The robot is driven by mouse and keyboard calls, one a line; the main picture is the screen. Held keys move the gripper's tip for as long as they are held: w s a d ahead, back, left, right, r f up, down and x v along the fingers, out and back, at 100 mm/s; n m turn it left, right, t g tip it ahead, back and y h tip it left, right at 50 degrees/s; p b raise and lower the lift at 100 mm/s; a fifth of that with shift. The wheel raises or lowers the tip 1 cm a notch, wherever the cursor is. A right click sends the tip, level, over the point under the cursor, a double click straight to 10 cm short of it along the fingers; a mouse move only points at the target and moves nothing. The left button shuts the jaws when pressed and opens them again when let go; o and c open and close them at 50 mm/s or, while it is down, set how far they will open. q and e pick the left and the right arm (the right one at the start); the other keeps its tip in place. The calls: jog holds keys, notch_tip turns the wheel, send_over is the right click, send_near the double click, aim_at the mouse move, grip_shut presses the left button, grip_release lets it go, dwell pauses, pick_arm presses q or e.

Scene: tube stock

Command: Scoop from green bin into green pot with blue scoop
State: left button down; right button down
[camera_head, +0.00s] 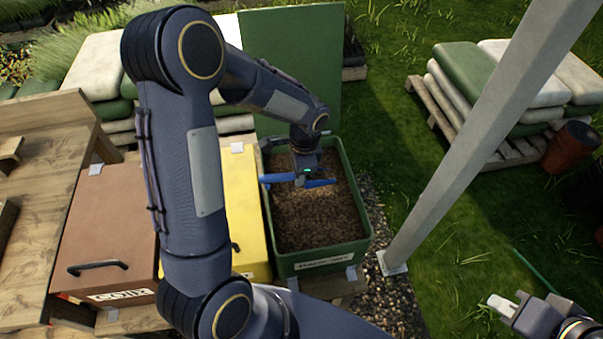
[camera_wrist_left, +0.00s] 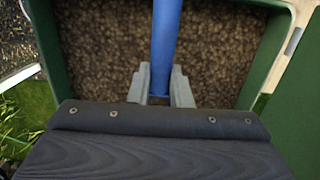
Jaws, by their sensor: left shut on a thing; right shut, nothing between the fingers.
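The green bin (camera_head: 321,262) stands open in the head view, filled with brown, crumbly material (camera_head: 315,213). Its raised green lid (camera_head: 292,60) stands behind it. My left gripper (camera_head: 303,181) is over the bin, shut on the blue scoop (camera_head: 320,183). In the left wrist view the scoop's blue handle (camera_wrist_left: 165,45) runs between the two grey fingers (camera_wrist_left: 160,88), above the material. The scoop's bowl cannot be made out clearly. My right gripper (camera_head: 503,306) is shut and empty at the lower right, over the grass. I cannot make out the green pot.
A closed yellow bin (camera_head: 243,190) and a closed brown bin (camera_head: 100,235) stand left of the green bin. A slanted grey post (camera_head: 470,140) rises just to its right. Stacked sacks (camera_head: 470,80) and reddish pots (camera_head: 570,148) are farther right. A wooden bench (camera_head: 40,165) is at left.

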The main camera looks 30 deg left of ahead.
aim_at(290, 174)
pick_arm(q)
jog(key=shift+t+h, duration=0.4)
jog(key=shift+h, duration=0.1)
jog(key=shift+s+a+r+p, duration=0.3)
jog(key=shift+r+p, duration=0.1)
jog(key=shift+r, duration=0.3)
jog(key=shift+s+a+r+p, duration=0.15)
jog(key=shift+a+r+p, duration=0.2)
jog(key=shift+r, duration=0.4)
jog(key=shift+s+a+r+p, duration=0.25)
jog(key=shift+r+p, duration=0.2)
jog(key=shift+r, duration=0.25)
